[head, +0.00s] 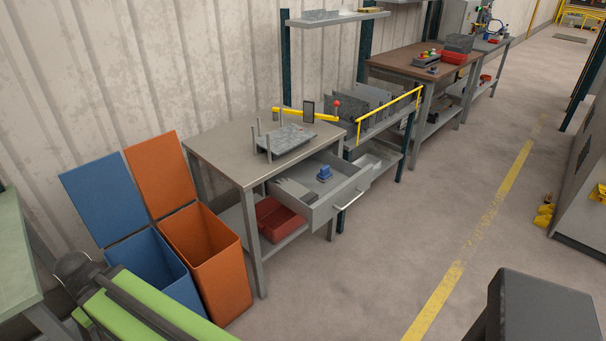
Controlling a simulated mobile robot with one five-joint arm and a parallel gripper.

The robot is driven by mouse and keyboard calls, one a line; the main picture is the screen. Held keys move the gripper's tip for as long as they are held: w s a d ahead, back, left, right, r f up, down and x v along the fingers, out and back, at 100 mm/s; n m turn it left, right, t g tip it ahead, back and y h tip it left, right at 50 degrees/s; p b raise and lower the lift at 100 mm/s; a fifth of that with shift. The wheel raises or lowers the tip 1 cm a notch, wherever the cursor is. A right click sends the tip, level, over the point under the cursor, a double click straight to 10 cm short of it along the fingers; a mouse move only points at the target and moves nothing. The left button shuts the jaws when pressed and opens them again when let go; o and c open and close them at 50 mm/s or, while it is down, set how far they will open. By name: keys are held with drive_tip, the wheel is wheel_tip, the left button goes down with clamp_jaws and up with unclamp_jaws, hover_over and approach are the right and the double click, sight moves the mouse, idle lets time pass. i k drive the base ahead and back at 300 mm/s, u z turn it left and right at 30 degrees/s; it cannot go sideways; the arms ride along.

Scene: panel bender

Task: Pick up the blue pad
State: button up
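A small blue object (324,174), which looks like the blue pad, lies inside the pulled-out grey drawer (352,194) under the nearest workbench. It is in the middle of the drawer, to the right of some flat grey pieces (292,189). It looks small from here, and its exact shape is hard to make out. No gripper fingers show in the head view, so I cannot see where my gripper is relative to the blue object.
The workbench (222,146) bears a grey posted fixture (286,142). The floor (390,250) right of the drawer is clear.

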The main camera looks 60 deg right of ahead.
sight(324, 174)
drive_tip(key=z, duration=4.35)
drive_tip(key=i, duration=0.1)
drive_tip(key=u, duration=2.05)
drive_tip(key=k, duration=0.95)
drive_tip(key=u, duration=0.2)
drive_tip(key=i, duration=0.9)
drive_tip(key=z, duration=1.75)
drive_tip(key=i, duration=2.05)
